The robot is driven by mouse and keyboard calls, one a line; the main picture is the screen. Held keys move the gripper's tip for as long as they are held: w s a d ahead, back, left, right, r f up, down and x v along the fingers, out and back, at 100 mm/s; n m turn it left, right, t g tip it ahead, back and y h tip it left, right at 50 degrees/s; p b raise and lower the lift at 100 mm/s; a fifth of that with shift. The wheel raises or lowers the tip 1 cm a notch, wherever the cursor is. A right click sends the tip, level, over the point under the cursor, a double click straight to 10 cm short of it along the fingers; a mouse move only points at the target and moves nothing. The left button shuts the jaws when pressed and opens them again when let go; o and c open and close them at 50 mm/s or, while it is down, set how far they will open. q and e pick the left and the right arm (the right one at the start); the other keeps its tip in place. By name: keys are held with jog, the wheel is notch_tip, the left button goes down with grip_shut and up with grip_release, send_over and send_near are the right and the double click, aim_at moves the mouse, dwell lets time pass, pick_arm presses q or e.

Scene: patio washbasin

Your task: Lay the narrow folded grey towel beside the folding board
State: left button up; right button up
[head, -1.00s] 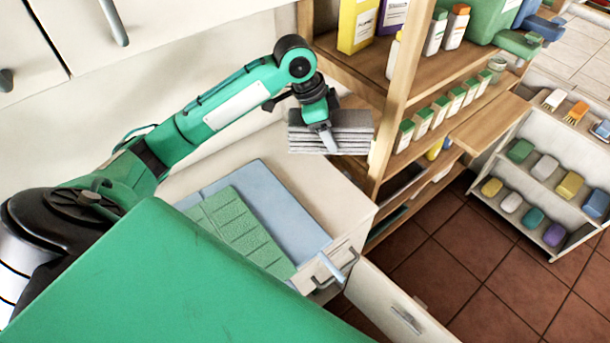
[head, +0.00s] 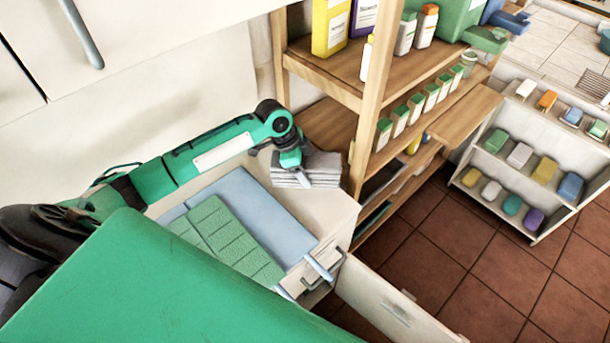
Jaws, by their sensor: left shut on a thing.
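The folded grey towel (head: 318,170) is a stack of grey layers at the back right of the white counter (head: 333,207). My left gripper (head: 301,180) is shut on its near left side, one finger showing in front of the layers. The towel is low, at about the countertop; I cannot tell whether it touches. The blue folding board (head: 262,205) lies to the left of the towel, with a strip of counter between them. A green ribbed cloth or mat (head: 226,240) lies on the board. My right gripper is not in view.
A wooden shelf unit (head: 362,140) with bottles and boxes stands close to the right of the towel. A drawer or door (head: 395,305) stands open below the counter. A white rack (head: 530,165) with several coloured blocks is at the right.

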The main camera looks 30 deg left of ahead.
pick_arm(q)
notch_tip(320, 180, down, 4)
jog(key=shift+f+p, duration=0.2)
jog(key=shift+p, duration=0.3)
jog(key=shift+f, duration=0.2)
jog(key=shift+f, duration=0.1)
jog(key=o, duration=1.1)
